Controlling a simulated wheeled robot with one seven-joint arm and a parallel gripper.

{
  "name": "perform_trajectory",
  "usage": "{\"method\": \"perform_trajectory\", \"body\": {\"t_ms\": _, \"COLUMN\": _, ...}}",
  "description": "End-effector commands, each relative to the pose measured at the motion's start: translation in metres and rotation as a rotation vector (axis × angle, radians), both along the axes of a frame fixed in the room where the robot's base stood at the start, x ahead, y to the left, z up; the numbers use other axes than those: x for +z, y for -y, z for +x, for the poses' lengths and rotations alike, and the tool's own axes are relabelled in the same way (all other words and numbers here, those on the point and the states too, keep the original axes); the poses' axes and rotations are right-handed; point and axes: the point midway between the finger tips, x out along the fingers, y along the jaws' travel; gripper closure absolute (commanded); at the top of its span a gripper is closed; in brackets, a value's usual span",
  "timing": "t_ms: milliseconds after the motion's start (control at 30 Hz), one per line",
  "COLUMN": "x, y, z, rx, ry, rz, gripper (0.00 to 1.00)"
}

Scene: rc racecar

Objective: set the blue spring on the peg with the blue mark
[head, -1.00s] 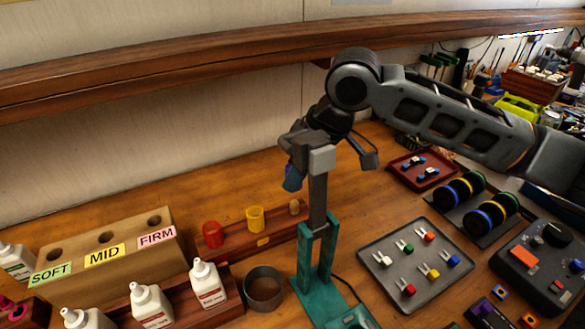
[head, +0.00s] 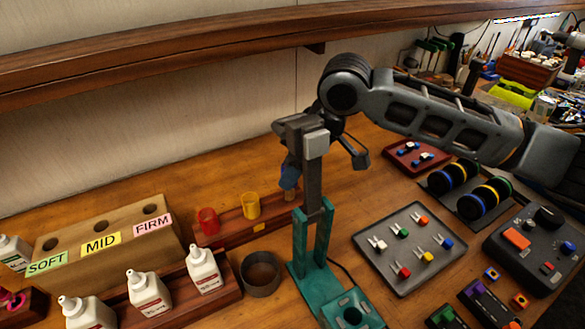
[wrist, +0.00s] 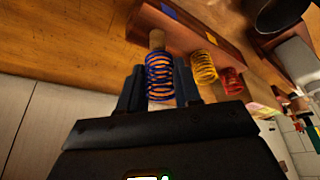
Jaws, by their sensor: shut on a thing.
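My gripper (wrist: 160,88) is shut on the blue spring (wrist: 159,72), which sits between its two fingers. In the head view the blue spring (head: 289,177) is partly hidden by the gripper and stands roughly upright. The bare wooden peg (head: 291,195) shows right below it, at the right end of the dark red-brown rack (head: 228,232). In the wrist view the wooden peg (wrist: 157,40) shows at the spring's far end, in line with it. I cannot tell whether its tip is inside the coils. The blue mark (wrist: 170,12) is on the rack beside this peg.
A yellow spring (head: 250,206) and a red spring (head: 208,221) stand on the same rack, left of the bare peg. A teal stand (head: 312,245) is in front. White bottles (head: 204,268) and a dark ring (head: 261,273) are nearby.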

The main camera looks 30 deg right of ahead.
Motion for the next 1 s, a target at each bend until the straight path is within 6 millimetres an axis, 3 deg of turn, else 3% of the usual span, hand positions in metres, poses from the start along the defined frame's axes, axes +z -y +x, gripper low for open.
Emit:
{"method": "perform_trajectory", "body": {"t_ms": 467, "x": 0.0, "y": 0.0, "z": 0.0, "rx": 0.0, "ry": 0.0, "rz": 0.0, "gripper": 0.95}}
{"method": "perform_trajectory", "body": {"t_ms": 1000, "x": -0.013, "y": 0.0, "z": 0.0, "rx": -0.001, "ry": 0.0, "rz": 0.002, "gripper": 0.95}}
